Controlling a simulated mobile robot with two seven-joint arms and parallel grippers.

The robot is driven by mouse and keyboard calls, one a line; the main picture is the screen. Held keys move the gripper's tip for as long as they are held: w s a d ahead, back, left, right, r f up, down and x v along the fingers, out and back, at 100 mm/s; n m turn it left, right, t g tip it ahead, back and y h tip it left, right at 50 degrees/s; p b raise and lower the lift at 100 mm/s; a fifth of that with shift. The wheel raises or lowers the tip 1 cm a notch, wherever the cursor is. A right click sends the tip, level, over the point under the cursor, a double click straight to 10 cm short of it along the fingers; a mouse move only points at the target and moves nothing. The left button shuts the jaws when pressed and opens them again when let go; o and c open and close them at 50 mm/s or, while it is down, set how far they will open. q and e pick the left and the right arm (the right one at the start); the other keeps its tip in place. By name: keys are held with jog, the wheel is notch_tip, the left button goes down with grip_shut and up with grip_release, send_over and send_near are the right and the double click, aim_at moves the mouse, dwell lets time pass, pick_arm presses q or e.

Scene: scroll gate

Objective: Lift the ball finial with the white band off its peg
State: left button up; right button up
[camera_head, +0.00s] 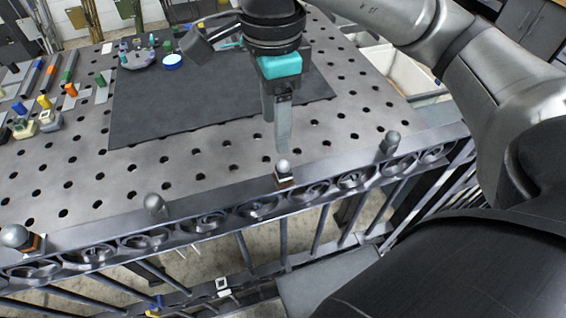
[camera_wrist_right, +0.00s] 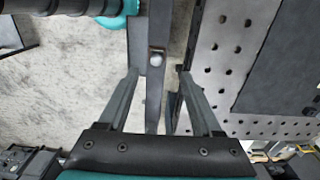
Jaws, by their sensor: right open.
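A pale ball finial with a white band (camera_head: 283,166) stands upright on the gate's top rail (camera_head: 230,200), with a brownish base below it. My right gripper (camera_head: 280,140) is just above it in the head view, fingers pointing down and apart. In the right wrist view a ball finial (camera_wrist_right: 156,59) shows in the gap between the two open fingertips; its band cannot be made out there. Nothing is held. The peg is hidden. My left gripper cannot be identified.
Behind lies a perforated metal table (camera_head: 60,180) with a dark mat (camera_head: 160,115) and small parts at left.

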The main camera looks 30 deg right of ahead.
aim_at(281, 163)
notch_tip(281, 163, down, 5)
jog(key=shift+f+b, duration=0.1)
jog(key=shift+b, duration=0.3)
jog(key=shift+s+d+f, duration=0.1)
jog(key=shift+s+f, duration=0.05)
jog(key=shift+f, duration=0.65)
jog(key=shift+s+d+f, duration=0.1)
jog(key=shift+f, duration=0.65)
jog(key=shift+s+d+f, duration=0.1)
jog(key=shift+s+f, duration=0.05)
jog(key=shift+f, duration=0.65)
pick_arm(q)
jog(key=shift+w+f, duration=0.35)
jog(key=shift+w, duration=0.5)
pick_arm(e)
jog(key=shift+w+f, duration=0.1)
jog(key=shift+f, duration=0.25)
grip_shut()
